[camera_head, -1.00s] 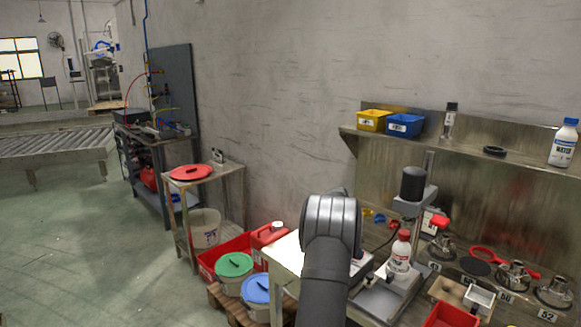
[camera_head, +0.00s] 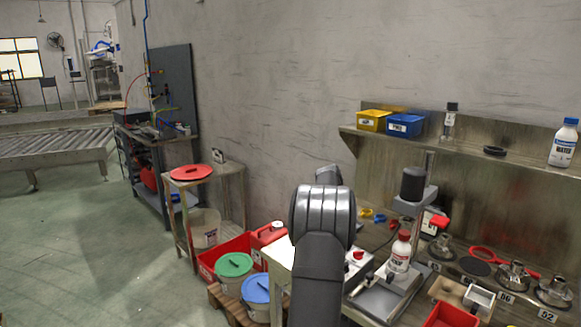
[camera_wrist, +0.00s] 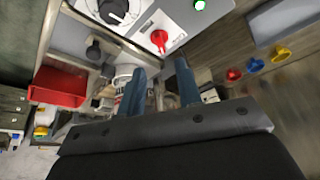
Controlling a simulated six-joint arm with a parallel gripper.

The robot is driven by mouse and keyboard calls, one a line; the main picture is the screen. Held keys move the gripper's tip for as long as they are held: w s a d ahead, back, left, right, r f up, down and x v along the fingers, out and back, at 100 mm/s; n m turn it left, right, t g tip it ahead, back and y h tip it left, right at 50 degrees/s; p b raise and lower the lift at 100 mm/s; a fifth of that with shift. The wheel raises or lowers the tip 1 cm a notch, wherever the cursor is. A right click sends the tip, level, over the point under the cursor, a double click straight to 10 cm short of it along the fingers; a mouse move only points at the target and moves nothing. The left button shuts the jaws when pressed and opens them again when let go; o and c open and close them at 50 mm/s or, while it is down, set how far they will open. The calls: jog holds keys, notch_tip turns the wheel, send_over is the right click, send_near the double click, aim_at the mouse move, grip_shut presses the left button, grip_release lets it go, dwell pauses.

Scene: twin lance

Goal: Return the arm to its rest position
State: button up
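My arm (camera_head: 322,225) rises in front of the bench in the head view, its grey rounded joint in the middle of the picture. The arm hides my gripper there. In the wrist view my gripper (camera_wrist: 160,82) shows two blue fingers standing apart, with nothing visibly held between them. The fingers point over bench equipment seen at a steep tilt. A control box with a red knob (camera_wrist: 159,38) and a green light lies beyond the fingertips.
A press stand (camera_head: 412,190) with a white red-capped bottle (camera_head: 400,253) stands right of my arm. A shelf (camera_head: 470,155) holds bins and bottles. Lidded buckets (camera_head: 233,266) and a red crate (camera_head: 207,262) sit to the left. The floor (camera_head: 90,240) farther left is open.

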send_near(359, 252)
jog(key=x, duration=0.7)
jog(key=shift+w+a+f, duration=0.15)
jog(key=shift+f, duration=0.55)
jog(key=shift+d+r+n+t, duration=0.1)
jog(key=shift+d+n+t, duration=0.15)
jog(key=shift+n, duration=0.75)
jog(key=n, duration=0.2)
jog(key=n+t+y, duration=0.1)
jog(key=n, duration=0.1)
jog(key=shift+s, duration=0.25)
jog(key=shift+s+d+n+t+y, duration=0.15)
jog(key=shift+n+t+y, duration=0.35)
jog(key=shift+n, duration=1)
jog(key=shift+d+n+t+y, duration=0.2)
jog(key=shift+n+t+y, duration=0.3)
jog(key=shift+n, duration=1)
jog(key=shift+s+a+r, duration=0.1)
jog(key=shift+s+r, duration=0.1)
jog(key=shift+r, duration=0.35)
jog(key=shift+g, duration=0.25)
